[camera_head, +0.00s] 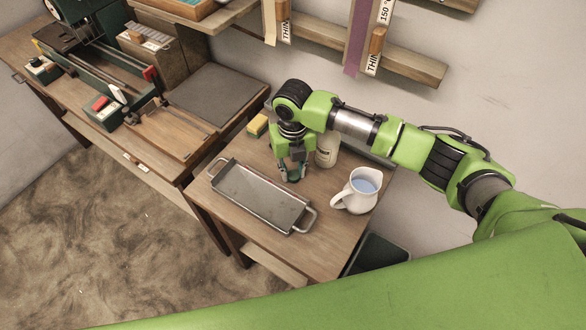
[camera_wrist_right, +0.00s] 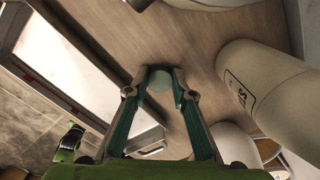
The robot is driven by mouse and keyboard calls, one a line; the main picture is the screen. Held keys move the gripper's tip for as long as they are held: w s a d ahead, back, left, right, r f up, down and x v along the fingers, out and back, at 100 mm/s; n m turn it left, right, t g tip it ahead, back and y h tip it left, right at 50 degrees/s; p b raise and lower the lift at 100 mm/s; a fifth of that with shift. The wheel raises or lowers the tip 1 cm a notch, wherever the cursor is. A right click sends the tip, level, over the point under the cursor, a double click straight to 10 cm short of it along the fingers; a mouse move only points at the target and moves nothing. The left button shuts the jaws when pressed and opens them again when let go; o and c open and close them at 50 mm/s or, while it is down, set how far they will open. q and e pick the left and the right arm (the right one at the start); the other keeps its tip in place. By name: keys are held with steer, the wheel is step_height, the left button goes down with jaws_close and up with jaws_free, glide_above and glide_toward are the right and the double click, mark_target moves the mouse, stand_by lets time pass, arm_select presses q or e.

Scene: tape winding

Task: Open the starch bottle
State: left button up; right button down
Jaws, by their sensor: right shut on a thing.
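The starch bottle (camera_head: 327,151) is cream-coloured and stands upright on the small wooden table, partly hidden behind my right arm. In the right wrist view the bottle (camera_wrist_right: 265,90) fills the right side, with part of its dark lettering showing. My right gripper (camera_head: 292,174) is left of the bottle, apart from it, above the table by the tray. The bottle's mouth cannot be made out clearly. My left gripper is not in view.
A metal tray (camera_head: 231,193) with handles lies left of the gripper. A white pitcher (camera_head: 352,194) with bluish liquid stands to the right, near the table's edge. A yellow sponge (camera_head: 257,126) lies at the back. A workbench with a machine (camera_head: 112,92) is at the left.

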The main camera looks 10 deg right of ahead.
steer(key=c, duration=1.7)
jaws_free()
steer(key=shift+f, duration=0.1)
